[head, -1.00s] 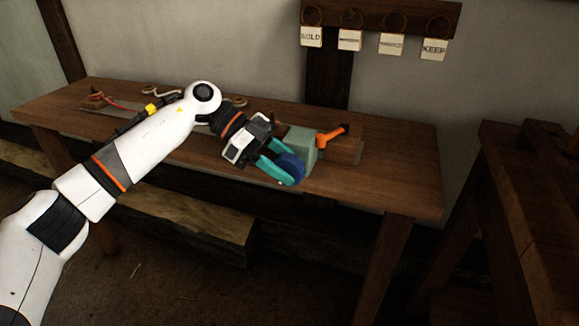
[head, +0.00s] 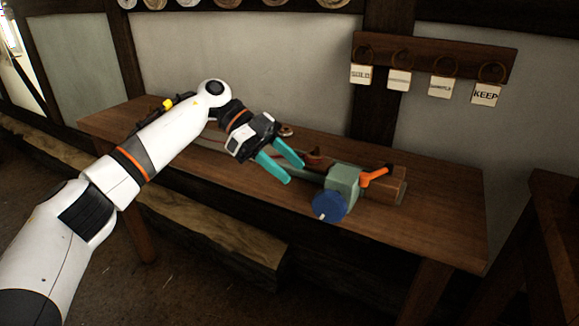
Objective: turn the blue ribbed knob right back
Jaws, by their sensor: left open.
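The blue knob (head: 329,206) is a round disc on the front of a pale green block-shaped device (head: 344,180) on the wooden bench. Its ribs are too small to make out. An orange handle (head: 375,176) sticks out of the device's right side. My left gripper (head: 292,173) is open and empty, up and to the left of the knob and apart from it. Its teal fingers point down and right towards the device. My right gripper is not in view.
The wooden bench (head: 440,215) has free room in front and to the right. Tags hang from a dark rack (head: 435,55) on the wall. A low timber beam (head: 215,235) lies below, and another dark wooden structure (head: 545,220) stands at the right.

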